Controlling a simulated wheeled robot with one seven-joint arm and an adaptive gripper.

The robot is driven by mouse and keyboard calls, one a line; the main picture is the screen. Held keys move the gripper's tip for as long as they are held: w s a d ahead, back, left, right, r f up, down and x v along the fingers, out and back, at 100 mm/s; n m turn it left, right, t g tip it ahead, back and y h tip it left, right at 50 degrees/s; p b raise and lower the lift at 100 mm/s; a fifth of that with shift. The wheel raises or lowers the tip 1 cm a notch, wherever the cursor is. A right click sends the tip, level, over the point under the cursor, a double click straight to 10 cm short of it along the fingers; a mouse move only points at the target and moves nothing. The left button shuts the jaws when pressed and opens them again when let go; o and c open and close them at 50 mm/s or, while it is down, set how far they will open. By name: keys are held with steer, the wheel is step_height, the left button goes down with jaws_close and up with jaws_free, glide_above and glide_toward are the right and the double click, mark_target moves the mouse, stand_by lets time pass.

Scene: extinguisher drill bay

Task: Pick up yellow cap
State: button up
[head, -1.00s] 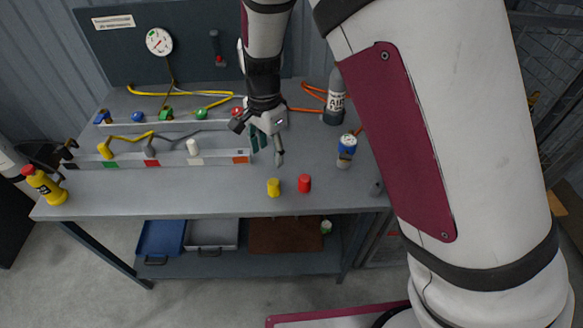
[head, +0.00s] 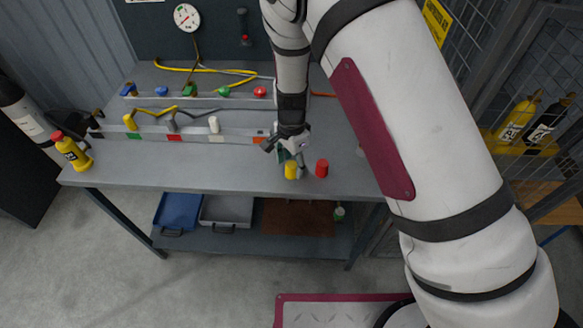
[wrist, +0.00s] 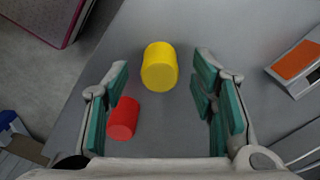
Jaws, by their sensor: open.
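The yellow cap (head: 291,170) stands on the grey workbench near its front edge. In the wrist view the yellow cap (wrist: 160,67) is ahead of the fingertips, between their lines and apart from both. My gripper (head: 290,157) is open and empty, just above and behind the cap in the head view. Its green-padded fingers (wrist: 163,88) show on both sides in the wrist view. A red cap (head: 322,168) stands to the right of the yellow one; in the wrist view the red cap (wrist: 123,118) is close beside the left finger. Whether they touch is unclear.
A rail (head: 190,137) with coloured labels runs along the bench behind, with an orange-marked end (wrist: 297,60) at right in the wrist view. A yellow bottle (head: 72,151) stands at the bench's left end. Trays (head: 178,212) lie on the lower shelf.

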steer(key=shift+f, duration=0.8)
steer(key=shift+c, duration=0.6)
steer(key=c, duration=0.8)
steer(key=shift+r, duration=0.15)
